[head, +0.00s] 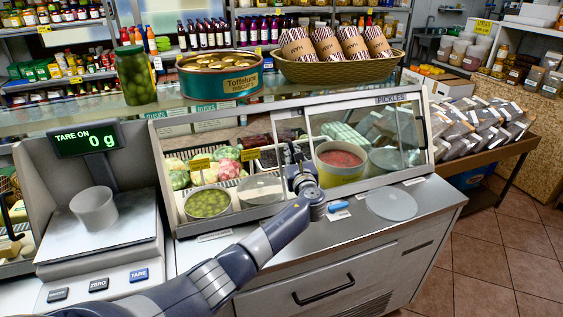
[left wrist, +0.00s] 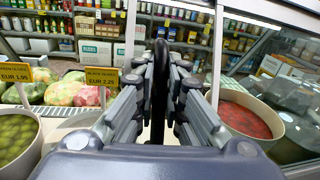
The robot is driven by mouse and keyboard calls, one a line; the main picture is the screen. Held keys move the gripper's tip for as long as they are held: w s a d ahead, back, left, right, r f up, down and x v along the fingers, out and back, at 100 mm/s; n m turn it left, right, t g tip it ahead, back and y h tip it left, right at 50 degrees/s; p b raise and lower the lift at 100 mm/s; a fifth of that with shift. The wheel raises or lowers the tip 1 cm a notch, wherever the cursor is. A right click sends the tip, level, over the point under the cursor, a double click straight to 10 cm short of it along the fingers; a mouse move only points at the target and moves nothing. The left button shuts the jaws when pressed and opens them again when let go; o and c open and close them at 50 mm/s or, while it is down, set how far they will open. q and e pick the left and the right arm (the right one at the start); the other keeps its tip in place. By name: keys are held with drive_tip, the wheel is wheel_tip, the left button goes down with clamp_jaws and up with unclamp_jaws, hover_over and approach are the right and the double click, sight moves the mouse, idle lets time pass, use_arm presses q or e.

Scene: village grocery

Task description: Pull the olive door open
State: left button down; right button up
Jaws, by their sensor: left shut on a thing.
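The counter's glass display case has a left section with a tub of green olives (head: 208,203) and a right section marked PICKLES. The olive door seems to be the clear left pane; its glass is hard to make out, and I cannot tell how far it stands open. My left gripper (head: 302,172) is at the case front, near the middle where the two sections meet. In the left wrist view, its fingers are shut on a black upright handle (left wrist: 160,75). In the head view the gripper hides the handle. My right gripper is not in view.
A scale (head: 100,225) stands left of the case. A round grey lid (head: 391,204) and a small blue item (head: 338,206) lie on the steel ledge in front. A basket (head: 335,70), a biscuit tin (head: 220,80) and an olive jar (head: 135,75) stand on top.

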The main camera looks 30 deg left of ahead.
use_arm(q)
drive_tip(key=shift+w+d, duration=0.7)
drive_tip(key=shift+w, duration=0.15)
drive_tip(key=shift+w+d+r, duration=0.1)
drive_tip(key=shift+w+d, duration=0.1)
drive_tip(key=c, duration=1.7)
unclamp_jaws()
drive_tip(key=shift+o, duration=0.2)
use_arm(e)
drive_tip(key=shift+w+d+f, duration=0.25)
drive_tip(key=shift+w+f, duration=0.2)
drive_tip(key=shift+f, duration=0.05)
use_arm(q)
drive_tip(key=v, duration=1.2)
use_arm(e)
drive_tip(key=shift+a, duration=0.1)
